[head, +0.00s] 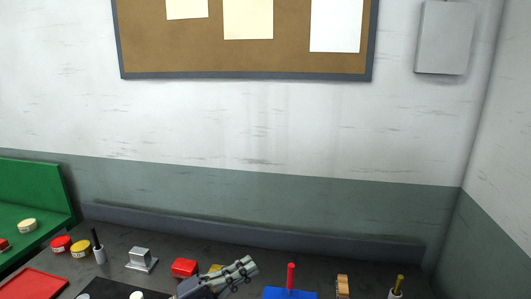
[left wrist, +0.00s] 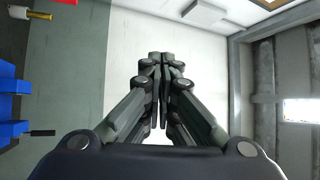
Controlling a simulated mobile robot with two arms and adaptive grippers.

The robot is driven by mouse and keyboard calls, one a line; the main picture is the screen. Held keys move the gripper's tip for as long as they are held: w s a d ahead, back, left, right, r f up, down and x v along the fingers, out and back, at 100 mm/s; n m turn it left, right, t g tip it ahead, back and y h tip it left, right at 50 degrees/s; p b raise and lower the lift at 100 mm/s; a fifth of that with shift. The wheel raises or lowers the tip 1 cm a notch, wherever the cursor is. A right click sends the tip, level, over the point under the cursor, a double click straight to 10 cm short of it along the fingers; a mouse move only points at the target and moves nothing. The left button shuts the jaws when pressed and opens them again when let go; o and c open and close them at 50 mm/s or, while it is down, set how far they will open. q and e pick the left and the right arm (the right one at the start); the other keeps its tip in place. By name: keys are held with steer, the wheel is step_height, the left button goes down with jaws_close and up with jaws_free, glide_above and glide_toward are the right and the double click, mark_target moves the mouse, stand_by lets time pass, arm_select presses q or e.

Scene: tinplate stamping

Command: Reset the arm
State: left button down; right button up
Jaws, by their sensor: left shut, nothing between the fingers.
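My left gripper (head: 250,265) is at the bottom middle of the head view, in front of the far part of the dark table (head: 200,255). Its fingers are together with nothing between them. In the left wrist view the gripper (left wrist: 160,58) points toward the grey and white wall, its two fingers side by side and empty. My right gripper is in neither view.
A red block (head: 185,267) and a yellow item (head: 216,268) sit by the left gripper. A blue item with a red handle (head: 291,277) is to its right. A metal block (head: 140,259), red tray (head: 35,284) and green bin (head: 35,190) are at left.

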arm_select(q)
steer(key=w+a+f+n+t+y, duration=0.2)
steer(key=a+f+n+t+y, duration=0.2)
steer(key=a+n+t+y, duration=0.55)
steer(key=s+a+f+n+g+y, duration=0.45)
steer(key=s+f+n+y, duration=0.45)
steer(key=n, duration=0.4)
steer(key=s+a+f+n+g, duration=0.1)
steer(key=s+f+g, duration=0.3)
steer(key=s, duration=0.4)
steer(key=s+f+n+g, duration=0.1)
steer(key=s+f+g, duration=0.25)
steer(key=s, duration=0.55)
steer(key=s+a+f+n+g, duration=0.1)
steer(key=s+f+n+g, duration=0.2)
steer(key=s, duration=0.5)
step_height(320, 180, down, 31)
steer(key=s+m+g+b, duration=0.1)
steer(key=m+g+b, duration=0.1)
steer(key=b, duration=0.4)
steer(key=s+a+f+b, duration=0.1)
steer(key=s+f+b, duration=0.1)
steer(key=s+f, duration=0.6)
steer(key=s+a+f+g+b, duration=0.1)
steer(key=s+f+b, duration=0.1)
steer(key=s+f, duration=0.7)
step_height(320, 180, down, 5)
steer(key=shift+s+a+r+y+b, duration=0.15)
steer(key=shift+s+a+y+b, duration=0.05)
steer(key=shift+a+y+b, duration=0.2)
